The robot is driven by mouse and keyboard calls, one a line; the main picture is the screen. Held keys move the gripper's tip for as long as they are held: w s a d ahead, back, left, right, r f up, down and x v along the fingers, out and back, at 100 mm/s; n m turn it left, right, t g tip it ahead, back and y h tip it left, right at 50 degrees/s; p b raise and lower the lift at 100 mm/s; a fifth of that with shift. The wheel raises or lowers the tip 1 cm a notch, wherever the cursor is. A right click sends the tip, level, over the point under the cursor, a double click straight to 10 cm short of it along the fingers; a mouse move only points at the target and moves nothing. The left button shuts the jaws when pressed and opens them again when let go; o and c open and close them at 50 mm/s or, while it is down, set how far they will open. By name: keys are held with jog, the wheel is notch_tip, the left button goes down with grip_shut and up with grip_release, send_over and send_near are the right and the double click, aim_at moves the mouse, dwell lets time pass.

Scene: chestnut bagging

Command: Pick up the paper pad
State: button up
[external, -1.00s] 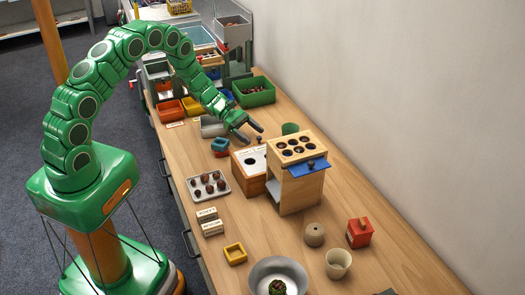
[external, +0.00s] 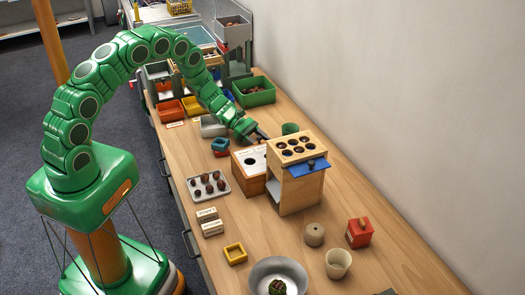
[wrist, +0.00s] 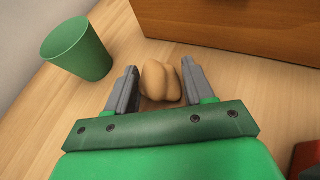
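A tan, lumpy object (wrist: 160,82), which looks like the paper pad, lies on the table and sits between my fingers in the wrist view. My gripper (wrist: 160,66) is down at the table with its two grey fingers apart, one on each side of the pad. The gaps beside it are very narrow, and I cannot tell if either finger touches. In the external view my gripper (external: 259,136) is low behind the wooden box with the hole (external: 246,172), and the pad is hidden there.
A green cup (wrist: 77,49) stands close by on the left; it also shows in the external view (external: 290,128). A wooden box wall (wrist: 230,28) is just beyond the fingers. The tall wooden stand (external: 298,190) is nearby. Bare table lies around the cup.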

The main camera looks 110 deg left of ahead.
jog(key=c, duration=0.5)
jog(key=shift+c, duration=0.2)
